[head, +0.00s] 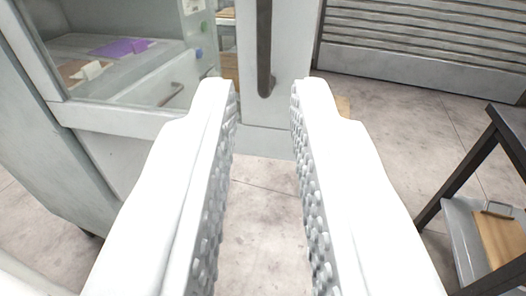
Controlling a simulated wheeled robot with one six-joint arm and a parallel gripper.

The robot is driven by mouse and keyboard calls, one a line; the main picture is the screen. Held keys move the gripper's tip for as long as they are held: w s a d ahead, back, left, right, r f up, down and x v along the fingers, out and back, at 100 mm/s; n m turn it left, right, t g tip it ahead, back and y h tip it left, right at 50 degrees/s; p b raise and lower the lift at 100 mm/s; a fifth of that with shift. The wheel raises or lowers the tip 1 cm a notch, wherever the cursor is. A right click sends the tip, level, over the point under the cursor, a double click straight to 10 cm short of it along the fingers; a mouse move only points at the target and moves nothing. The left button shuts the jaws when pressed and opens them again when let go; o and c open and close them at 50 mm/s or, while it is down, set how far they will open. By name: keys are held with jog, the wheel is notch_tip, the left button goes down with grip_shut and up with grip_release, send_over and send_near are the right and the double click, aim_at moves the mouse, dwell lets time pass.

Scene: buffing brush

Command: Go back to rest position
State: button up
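My gripper (264,100) fills the middle of the head view. Its two white fingers with studded inner faces stand apart, and nothing is between them. Through the gap I see the lower part of a pale cabinet and bare floor. No brush shows in this view.
A pale grey machine (75,160) with a window stands at the left; a purple item (122,47) lies inside it. A dark vertical handle (264,50) is on the cabinet ahead. A dark-framed rack (468,165) stands at the right. A slatted shutter (425,40) is behind. Tiled floor (400,125) lies between.

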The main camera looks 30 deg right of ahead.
dwell(0.4)
jog(key=s+a+r+n+t+y, duration=0.3)
jog(key=a+r+n+t+y, duration=0.15)
jog(key=a+r+y, duration=0.2)
jog(key=shift+s+a+f+n+g+y, duration=0.2)
jog(key=shift+s+f+g+y, duration=0.25)
jog(key=shift+s, duration=0.3)
jog(key=shift+s+a+f+n+g+y, duration=0.1)
jog(key=shift+s+f+n+g+y, duration=0.2)
jog(key=shift+s+f+g, duration=0.3)
jog(key=shift+s+a+f+n+g+y, duration=0.15)
jog(key=shift+s+f+g+y, duration=0.25)
jog(key=shift+s, duration=0.45)
